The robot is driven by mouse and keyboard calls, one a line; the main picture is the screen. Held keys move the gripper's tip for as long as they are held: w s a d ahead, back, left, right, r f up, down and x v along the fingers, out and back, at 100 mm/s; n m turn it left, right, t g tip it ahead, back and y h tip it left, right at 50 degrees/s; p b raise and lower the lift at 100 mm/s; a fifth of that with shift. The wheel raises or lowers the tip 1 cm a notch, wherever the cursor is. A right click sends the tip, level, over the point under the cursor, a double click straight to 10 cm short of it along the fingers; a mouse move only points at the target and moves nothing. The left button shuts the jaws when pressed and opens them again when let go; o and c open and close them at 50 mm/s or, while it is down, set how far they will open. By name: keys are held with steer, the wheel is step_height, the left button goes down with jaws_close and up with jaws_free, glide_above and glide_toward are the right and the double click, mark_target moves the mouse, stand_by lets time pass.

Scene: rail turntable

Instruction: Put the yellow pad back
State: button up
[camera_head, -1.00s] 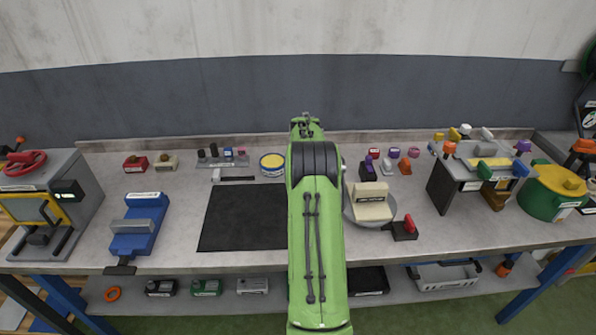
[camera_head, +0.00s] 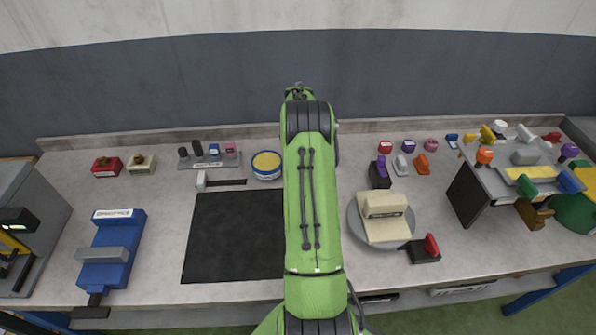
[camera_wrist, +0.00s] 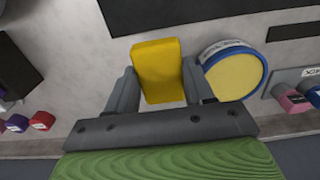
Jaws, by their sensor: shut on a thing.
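The yellow pad (camera_wrist: 158,58) is a rounded block between the two grey fingers of my gripper (camera_wrist: 160,84) in the wrist view. My gripper is shut on it. How high the pad is above the bench is hard to tell. In the head view my green arm hides both pad and fingers. A round tin with a pale yellow top and blue rim (camera_wrist: 234,74) stands just right of the gripper in the wrist view; it is left of my arm in the head view (camera_head: 267,164).
A black mat (camera_head: 233,238) lies left of my arm. Right of it, a grey turntable (camera_head: 405,238) bears a cream block (camera_head: 385,214). A stand with several coloured pieces (camera_head: 478,196) is farther right. A blue clamp-like device (camera_head: 112,250) is at left.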

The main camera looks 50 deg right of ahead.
step_height(320, 180, down, 5)
steer(key=shift+w+d+f, duration=0.1)
steer(key=shift+f, duration=0.05)
steer(key=shift+f+b, duration=0.45)
steer(key=shift+f, duration=0.05)
steer(key=o, duration=0.9)
steer(key=shift+r, duration=0.1)
steer(key=shift+o, duration=0.2)
